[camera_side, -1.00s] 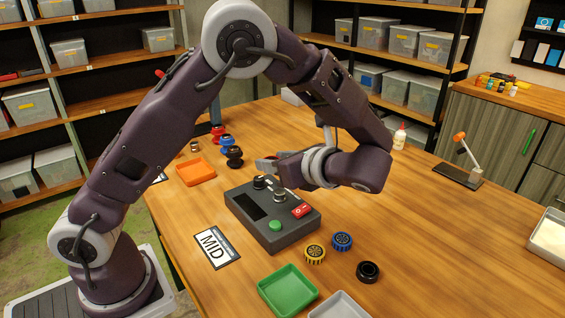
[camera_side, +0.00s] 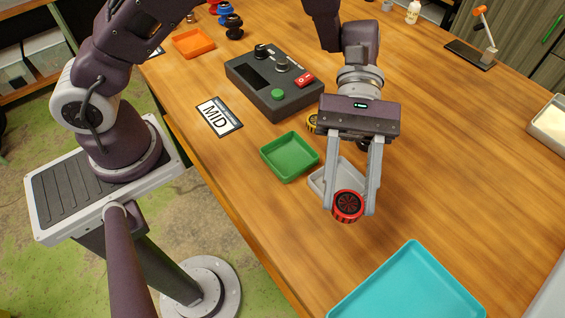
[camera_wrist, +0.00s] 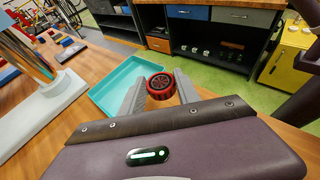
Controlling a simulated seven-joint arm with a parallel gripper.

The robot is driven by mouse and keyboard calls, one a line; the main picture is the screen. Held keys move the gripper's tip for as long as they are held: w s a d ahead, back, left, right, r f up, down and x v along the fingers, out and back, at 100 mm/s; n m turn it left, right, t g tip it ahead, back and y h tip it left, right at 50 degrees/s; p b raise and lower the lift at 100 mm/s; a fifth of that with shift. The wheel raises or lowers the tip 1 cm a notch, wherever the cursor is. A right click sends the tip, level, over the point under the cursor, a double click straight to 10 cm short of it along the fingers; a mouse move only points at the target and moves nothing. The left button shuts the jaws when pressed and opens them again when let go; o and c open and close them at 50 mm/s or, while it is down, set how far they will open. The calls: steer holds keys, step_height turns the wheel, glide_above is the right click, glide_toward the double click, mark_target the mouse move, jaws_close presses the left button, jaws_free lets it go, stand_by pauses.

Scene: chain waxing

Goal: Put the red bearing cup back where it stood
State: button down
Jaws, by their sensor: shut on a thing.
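The red bearing cup (camera_side: 347,206) is a short red ribbed cylinder with a dark spoked face. My gripper (camera_side: 352,207) is shut on it, with one finger on each side. In the side view the cup appears in front of the grey tray (camera_side: 322,180), partly covering it; I cannot tell its exact height above the table. In the wrist view the cup (camera_wrist: 161,85) sits between the two fingertips (camera_wrist: 160,88), with the teal tray (camera_wrist: 112,90) behind it to the left.
A green tray (camera_side: 290,156) lies left of the gripper. The teal tray (camera_side: 408,290) is at the front. The table's right side is mostly clear.

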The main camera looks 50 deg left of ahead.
steer(key=w+a+f+n+t+h, duration=0.1)
steer(key=w+a+n+t, duration=0.1)
steer(key=w+n+t, duration=0.2)
steer(key=w+a+f+n+t, duration=0.1)
steer(key=w+a+n+t, duration=0.1)
steer(key=w+n+t, duration=0.3)
steer(key=w+a+f+n+t+h, duration=0.1)
steer(key=w+a+n+t, duration=0.1)
steer(key=w+n+t, duration=0.3)
steer(key=shift+w+a+t+h, duration=0.15)
steer(key=shift+w+t, duration=0.25)
steer(key=shift+w, duration=0.65)
steer(key=shift+w+d+t+h, duration=0.15)
steer(key=shift+w+t, duration=0.25)
steer(key=shift+w, duration=0.6)
steer(key=shift+w+a+f+n, duration=0.1)
steer(key=shift+a+f+n, duration=0.1)
steer(key=shift+f+n, duration=0.1)
steer(key=shift+d+f, duration=0.1)
steer(key=shift+f, duration=2.85)
steer(key=c, duration=0.8)
jaws_free()
